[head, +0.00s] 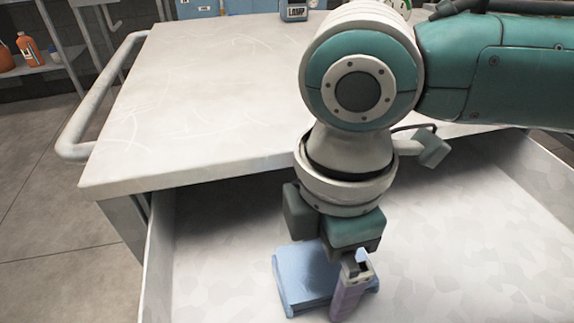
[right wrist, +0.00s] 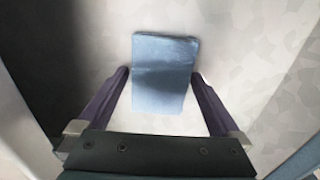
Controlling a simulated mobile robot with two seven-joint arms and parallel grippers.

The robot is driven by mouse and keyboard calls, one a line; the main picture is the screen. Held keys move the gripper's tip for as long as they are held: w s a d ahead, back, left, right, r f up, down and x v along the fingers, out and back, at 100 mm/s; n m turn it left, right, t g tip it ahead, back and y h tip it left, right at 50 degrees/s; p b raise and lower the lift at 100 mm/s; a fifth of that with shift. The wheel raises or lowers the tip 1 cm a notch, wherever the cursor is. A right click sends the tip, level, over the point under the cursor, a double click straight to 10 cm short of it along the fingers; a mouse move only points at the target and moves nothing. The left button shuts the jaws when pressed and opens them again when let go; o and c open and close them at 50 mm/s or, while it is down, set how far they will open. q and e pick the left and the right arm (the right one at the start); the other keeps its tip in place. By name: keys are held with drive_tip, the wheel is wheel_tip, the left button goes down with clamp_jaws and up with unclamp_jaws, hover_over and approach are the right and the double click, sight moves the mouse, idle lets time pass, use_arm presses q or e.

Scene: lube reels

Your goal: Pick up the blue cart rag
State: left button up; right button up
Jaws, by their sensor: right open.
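The blue cart rag (head: 303,277) is a folded light-blue cloth lying flat on the floor of the open drawer (head: 215,270). It also shows in the right wrist view (right wrist: 164,75), between and ahead of the two fingers. My right gripper (right wrist: 160,75) is open and empty, with one purple finger on each side of the rag. In the head view my right gripper (head: 338,285) points down over the rag and hides part of it. I cannot tell whether the fingertips touch the drawer floor. My left gripper is not in view.
The cart's pale top (head: 200,90) lies behind the drawer and is mostly bare. A dark labelled container (head: 293,10) stands at its back edge. A tubular handle (head: 95,110) runs along the left. Shelves with orange bottles (head: 28,46) stand at far left. Drawer walls bound the rag's space.

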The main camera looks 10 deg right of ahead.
drive_tip(key=c, duration=1.2)
drive_tip(key=shift+o, duration=0.2)
drive_tip(key=shift+r, duration=0.15)
